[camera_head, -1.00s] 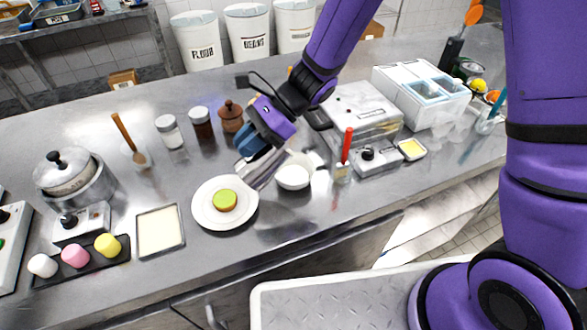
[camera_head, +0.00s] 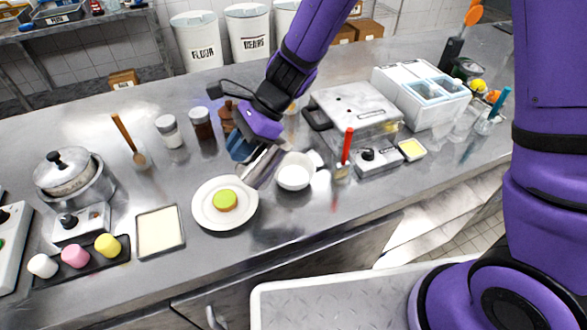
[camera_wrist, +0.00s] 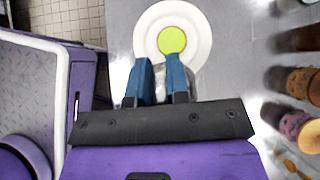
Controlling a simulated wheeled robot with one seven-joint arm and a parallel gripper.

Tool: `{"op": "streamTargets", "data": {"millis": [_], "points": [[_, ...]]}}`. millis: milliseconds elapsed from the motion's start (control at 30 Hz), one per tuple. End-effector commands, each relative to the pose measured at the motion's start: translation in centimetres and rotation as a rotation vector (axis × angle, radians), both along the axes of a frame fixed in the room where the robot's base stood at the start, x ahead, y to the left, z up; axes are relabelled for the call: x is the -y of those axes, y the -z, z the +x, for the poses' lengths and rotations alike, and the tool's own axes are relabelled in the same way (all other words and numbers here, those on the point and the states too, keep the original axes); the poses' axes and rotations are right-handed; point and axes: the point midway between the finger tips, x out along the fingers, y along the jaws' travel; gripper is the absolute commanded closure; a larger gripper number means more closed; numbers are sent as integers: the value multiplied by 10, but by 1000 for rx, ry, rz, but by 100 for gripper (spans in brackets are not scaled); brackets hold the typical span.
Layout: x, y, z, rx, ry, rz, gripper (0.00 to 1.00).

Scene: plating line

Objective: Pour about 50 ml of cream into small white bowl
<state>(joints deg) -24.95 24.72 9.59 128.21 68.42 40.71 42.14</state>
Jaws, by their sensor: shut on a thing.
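The small white bowl (camera_head: 294,174) stands on the steel counter, right of a white plate (camera_head: 203,215). My gripper (camera_head: 241,149) is left of and behind the bowl. Its blue fingers are shut on a shiny grey vessel (camera_head: 264,166), which looks like the cream jug. The vessel appears tilted, between the plate and the bowl, its lower end near the plate's right rim. Its mouth and any cream in it cannot be made out. In the wrist view a little grey shows between the fingers (camera_wrist: 161,82), with the plate (camera_wrist: 146,38) beyond. The bowl is not seen there.
A green-topped round food (camera_head: 225,200) sits on the plate. Jars (camera_head: 170,132) and a brown pot stand behind. A red-handled tool (camera_head: 347,146) and a grey appliance (camera_head: 352,108) are to the right. A shallow tray (camera_head: 160,230) lies left. The counter in front of the bowl is clear.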

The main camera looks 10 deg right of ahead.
Motion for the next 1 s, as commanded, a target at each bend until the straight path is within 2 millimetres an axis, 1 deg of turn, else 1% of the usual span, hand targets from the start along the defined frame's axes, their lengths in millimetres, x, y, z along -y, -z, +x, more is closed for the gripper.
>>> {"op": "streamTargets", "data": {"millis": [33,167,300,700,900,1000], "points": [[-3,-3,-1,15,-3,-21,100],[-8,-6,-4,40,-4,-84,100],[-17,7,-7,65,-4,-154,100],[-35,35,-14,125,-4,-303,100],[-41,47,-17,150,-4,-363,100],[-43,47,-18,160,-6,-386,100]]}}
